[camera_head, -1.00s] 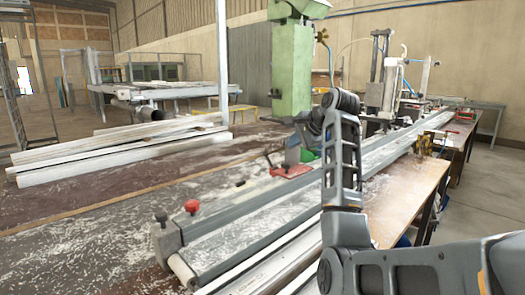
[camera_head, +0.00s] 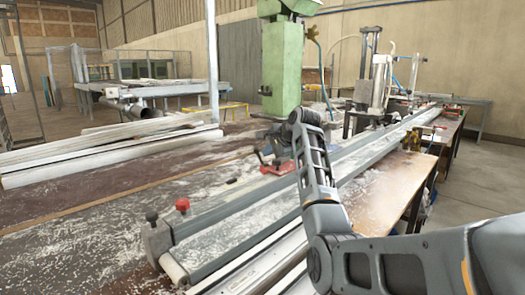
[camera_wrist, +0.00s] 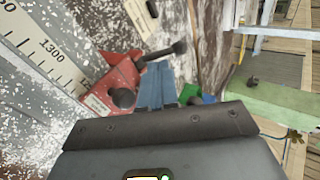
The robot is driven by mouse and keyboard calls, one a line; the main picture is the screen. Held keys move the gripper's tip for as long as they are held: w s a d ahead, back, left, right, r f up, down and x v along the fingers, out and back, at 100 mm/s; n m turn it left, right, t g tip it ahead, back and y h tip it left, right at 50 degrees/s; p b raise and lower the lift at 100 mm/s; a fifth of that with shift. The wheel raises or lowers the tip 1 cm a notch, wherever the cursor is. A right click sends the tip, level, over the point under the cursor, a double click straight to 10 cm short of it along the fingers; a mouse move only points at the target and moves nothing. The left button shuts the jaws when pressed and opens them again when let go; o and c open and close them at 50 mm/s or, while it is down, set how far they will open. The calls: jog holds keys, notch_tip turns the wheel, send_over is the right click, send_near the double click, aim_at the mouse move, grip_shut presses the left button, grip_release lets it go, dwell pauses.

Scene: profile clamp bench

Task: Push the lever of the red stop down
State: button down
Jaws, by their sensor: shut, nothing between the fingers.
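The red stop (camera_head: 281,167) sits on the grey profile rail in the middle of the head view. In the wrist view it is a red block (camera_wrist: 118,82) beside a printed scale. Its dark lever (camera_wrist: 163,53) sticks out to the upper right and ends in a black knob; in the head view the lever (camera_head: 259,156) is small, at the stop's left. My gripper (camera_wrist: 157,66) is shut and empty, its blue-grey fingertips just beside the lever in the picture. I cannot tell whether they touch. My gripper (camera_head: 268,147) also shows above the stop in the head view, partly hidden by its body.
A red knob (camera_head: 182,204) and a black knob (camera_head: 152,216) stand at the rail's near end. A green machine column (camera_head: 283,68) rises behind. White profiles (camera_head: 110,150) lie at the left. The brown bench top (camera_head: 398,185) at the right is mostly clear.

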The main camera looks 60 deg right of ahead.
aim_at(260, 158)
jog(key=shift+w+d+f, duration=0.1)
jog(key=shift+w+d, duration=0.15)
jog(key=shift+w, duration=0.35)
jog(key=shift+w+d+f, duration=0.15)
jog(key=shift+w+d, duration=0.15)
jog(key=shift+w, duration=0.25)
jog(key=shift+w+d+f, duration=0.1)
jog(key=shift+w+d, duration=0.15)
jog(key=shift+w, duration=0.35)
jog(key=shift+r+p, duration=0.1)
jog(key=shift+p, duration=0.2)
